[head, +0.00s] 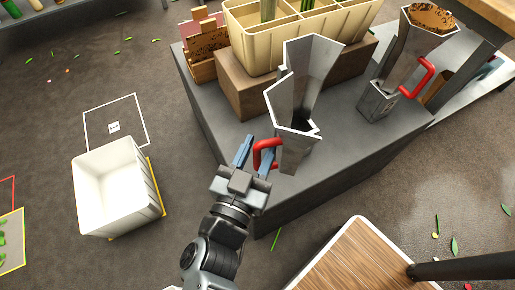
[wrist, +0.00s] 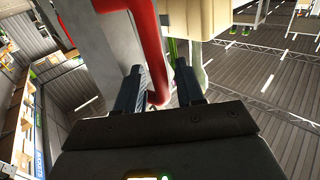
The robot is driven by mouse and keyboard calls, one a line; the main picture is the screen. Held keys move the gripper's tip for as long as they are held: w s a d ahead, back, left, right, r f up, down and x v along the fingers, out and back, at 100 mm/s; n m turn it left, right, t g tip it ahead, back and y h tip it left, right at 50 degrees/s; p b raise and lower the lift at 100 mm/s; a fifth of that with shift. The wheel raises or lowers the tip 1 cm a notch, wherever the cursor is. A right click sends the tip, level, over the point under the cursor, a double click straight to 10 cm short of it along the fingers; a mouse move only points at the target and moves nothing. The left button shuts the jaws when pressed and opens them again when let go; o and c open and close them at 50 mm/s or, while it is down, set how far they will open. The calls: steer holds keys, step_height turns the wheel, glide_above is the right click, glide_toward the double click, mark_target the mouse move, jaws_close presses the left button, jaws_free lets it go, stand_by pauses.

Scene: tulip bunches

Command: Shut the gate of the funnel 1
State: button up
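A tall grey metal funnel (head: 305,82) with a pale rim stands near the front of the dark grey platform. A red looped gate handle (head: 267,143) sticks out from its lower left side, and it shows large in the wrist view (wrist: 150,45). My gripper (head: 259,151) is at this handle. In the wrist view its dark fingers (wrist: 158,85) are apart, with the lower bend of the handle between them and gaps visible. A second funnel (head: 393,72) with a red handle (head: 420,78) stands to the right, with brown contents. I see no number on either funnel.
The grey platform (head: 350,160) carries a cream divided bin (head: 290,38) on a brown block. A white crate (head: 117,190) sits on the floor at left. A wooden-topped surface (head: 350,262) is at front right. Floor between is mostly clear.

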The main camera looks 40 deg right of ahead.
jaws_close()
stand_by(0.4)
